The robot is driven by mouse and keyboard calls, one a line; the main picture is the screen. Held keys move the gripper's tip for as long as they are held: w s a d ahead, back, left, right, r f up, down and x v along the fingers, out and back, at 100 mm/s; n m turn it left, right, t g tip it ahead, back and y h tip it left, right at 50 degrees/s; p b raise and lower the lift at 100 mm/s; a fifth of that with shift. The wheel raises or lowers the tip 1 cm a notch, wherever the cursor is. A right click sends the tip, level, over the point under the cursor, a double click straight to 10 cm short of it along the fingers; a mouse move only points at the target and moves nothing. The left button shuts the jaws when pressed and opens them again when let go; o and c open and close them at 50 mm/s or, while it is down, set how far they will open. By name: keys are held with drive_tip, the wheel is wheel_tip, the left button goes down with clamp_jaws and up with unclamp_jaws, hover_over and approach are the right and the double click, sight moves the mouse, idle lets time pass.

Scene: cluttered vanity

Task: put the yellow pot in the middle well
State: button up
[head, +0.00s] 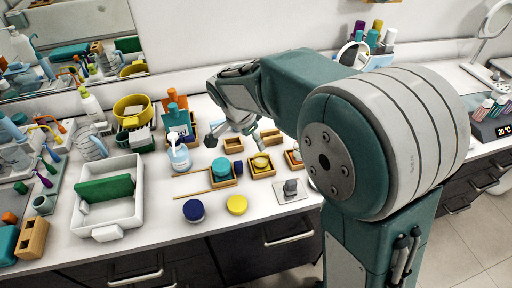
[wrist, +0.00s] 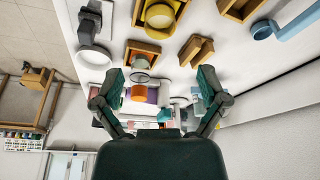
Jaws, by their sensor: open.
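Three small wooden wells stand in a row in the head view. The left one holds a teal pot (head: 222,172). The middle well (head: 263,174) has a round yellow pot (head: 261,162) inside; both also show at the top of the wrist view, the yellow pot (wrist: 159,15) within the middle well (wrist: 180,7). The right well (head: 293,164) is partly hidden by my arm. A second round yellow piece (head: 237,204) lies loose near the counter's front edge. My gripper (wrist: 160,77) is open, with nothing between its fingers, above the counter behind the wells.
A dark blue round pot (head: 194,210) lies beside the loose yellow piece. A pump bottle (head: 179,155) and white tray (head: 107,205) stand left. The front counter strip is mostly clear.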

drive_tip(key=s+d+r+n+t+y, duration=0.1)
drive_tip(key=s+d+r+n+y, duration=0.1)
drive_tip(key=s+d+r+n, duration=0.55)
drive_tip(key=s+d+r+n+t, duration=0.1)
drive_tip(key=s+d+n, duration=0.1)
drive_tip(key=s, duration=0.5)
drive_tip(key=s+d+r+n+t, duration=0.1)
drive_tip(key=s+d, duration=0.2)
drive_tip(key=s, duration=0.5)
drive_tip(key=shift+n+t+y, duration=0.3)
drive_tip(key=shift+n+y, duration=0.05)
drive_tip(key=shift+y, duration=0.05)
